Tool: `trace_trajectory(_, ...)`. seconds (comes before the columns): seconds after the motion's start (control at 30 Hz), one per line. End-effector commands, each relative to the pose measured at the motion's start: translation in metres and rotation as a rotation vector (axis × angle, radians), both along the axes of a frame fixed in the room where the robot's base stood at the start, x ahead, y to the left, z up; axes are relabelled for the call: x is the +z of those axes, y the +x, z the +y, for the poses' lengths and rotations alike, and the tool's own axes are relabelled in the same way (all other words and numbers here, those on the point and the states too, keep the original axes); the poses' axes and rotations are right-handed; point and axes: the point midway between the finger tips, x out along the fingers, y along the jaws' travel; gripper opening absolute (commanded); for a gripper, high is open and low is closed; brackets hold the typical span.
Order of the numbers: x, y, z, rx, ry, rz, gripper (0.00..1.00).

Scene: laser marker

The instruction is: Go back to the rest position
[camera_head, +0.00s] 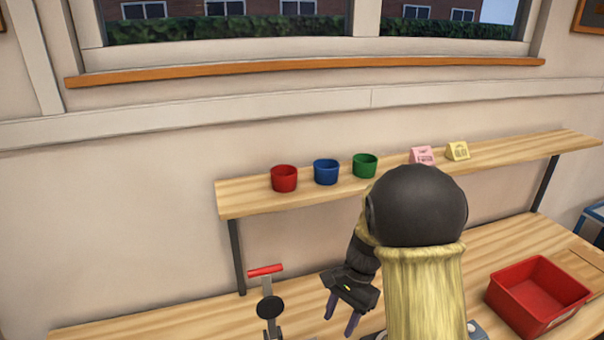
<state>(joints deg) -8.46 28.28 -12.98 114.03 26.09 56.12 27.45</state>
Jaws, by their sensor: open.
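My gripper (342,318) shows low in the middle of the head view, beside my own arm. It points down over the wooden workbench (180,325). Its two purple-grey fingers are apart, and I see nothing between them. My arm's dark round joint and yellowish link fill the lower middle and hide part of the bench and shelf behind. A machine or press with a red handle (265,270) stands on the bench to the left of my gripper, and its lower part is cut off by the frame.
A raised wooden shelf (245,200) holds a red cup (284,178), a blue cup (326,171), a green cup (365,165), a pink block (421,155) and a yellow block (457,150). A red bin (535,295) sits on the bench at right. The bench's left part looks clear.

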Motion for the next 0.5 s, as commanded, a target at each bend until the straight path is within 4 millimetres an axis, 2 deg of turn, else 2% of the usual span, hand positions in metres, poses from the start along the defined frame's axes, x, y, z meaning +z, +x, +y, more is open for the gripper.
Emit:
trace_trajectory(0.17,0.012,-0.028,-0.017,0.172,-0.053,-0.138,0.45)
trace_trajectory(0.3,0.022,-0.058,-0.032,0.394,-0.124,-0.293,0.45)
trace_trajectory(0.5,0.033,-0.093,-0.044,0.715,-0.229,-0.489,0.45)
